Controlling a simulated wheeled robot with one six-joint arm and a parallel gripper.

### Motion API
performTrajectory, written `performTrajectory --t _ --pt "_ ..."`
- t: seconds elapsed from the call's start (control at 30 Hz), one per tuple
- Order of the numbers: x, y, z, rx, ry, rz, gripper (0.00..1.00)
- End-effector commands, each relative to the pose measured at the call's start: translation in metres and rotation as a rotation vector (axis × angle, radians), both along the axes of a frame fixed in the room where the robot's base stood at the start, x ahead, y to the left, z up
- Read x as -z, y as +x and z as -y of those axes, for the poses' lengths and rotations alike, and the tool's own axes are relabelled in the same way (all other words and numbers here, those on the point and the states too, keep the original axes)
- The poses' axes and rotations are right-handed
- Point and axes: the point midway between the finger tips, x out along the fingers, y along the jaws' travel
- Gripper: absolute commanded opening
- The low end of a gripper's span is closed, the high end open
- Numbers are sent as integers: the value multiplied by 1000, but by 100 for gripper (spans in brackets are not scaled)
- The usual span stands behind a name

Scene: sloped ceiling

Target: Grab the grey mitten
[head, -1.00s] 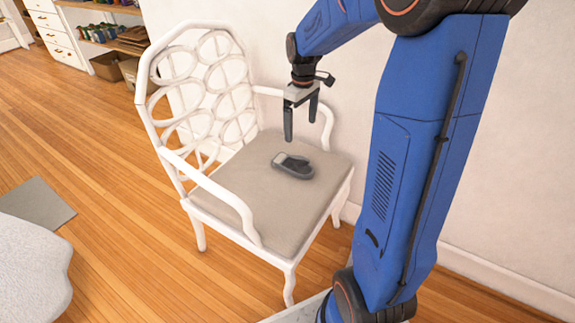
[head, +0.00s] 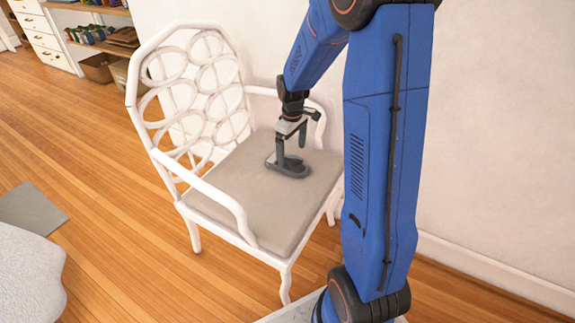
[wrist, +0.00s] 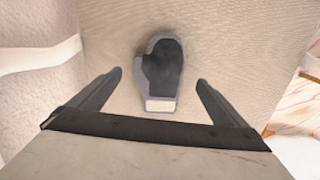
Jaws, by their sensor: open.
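The grey mitten (head: 290,171) lies on the beige seat (head: 262,205) of a white armchair. In the wrist view the mitten (wrist: 161,72) has a dark palm, a lighter grey edge and a pale cuff that faces my gripper. My gripper (head: 290,150) is above the mitten in the head view and hides part of it. In the wrist view my open gripper (wrist: 160,85) has one finger on each side of the mitten's cuff end, with gaps between. Nothing is held. Whether the fingertips touch the seat I cannot tell.
The chair's white ringed back (head: 195,95) rises behind and left of the seat. Its near armrest (head: 215,200) runs along the front left, and the far armrest (head: 305,105) is close to my gripper. A wall stands behind.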

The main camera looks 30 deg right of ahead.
Motion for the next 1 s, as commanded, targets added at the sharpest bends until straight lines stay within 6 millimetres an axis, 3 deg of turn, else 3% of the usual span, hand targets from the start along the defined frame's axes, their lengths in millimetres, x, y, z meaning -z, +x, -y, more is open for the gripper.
performTrajectory --t 0.43,0.77,0.93,0.97,1.0 --pt "48 1 2 0 0 -2 97" --pt "54 1 2 0 0 0 97" --pt "54 1 2 0 0 0 59" --pt "54 1 2 0 0 0 52" --pt "53 1 2 0 0 0 52"
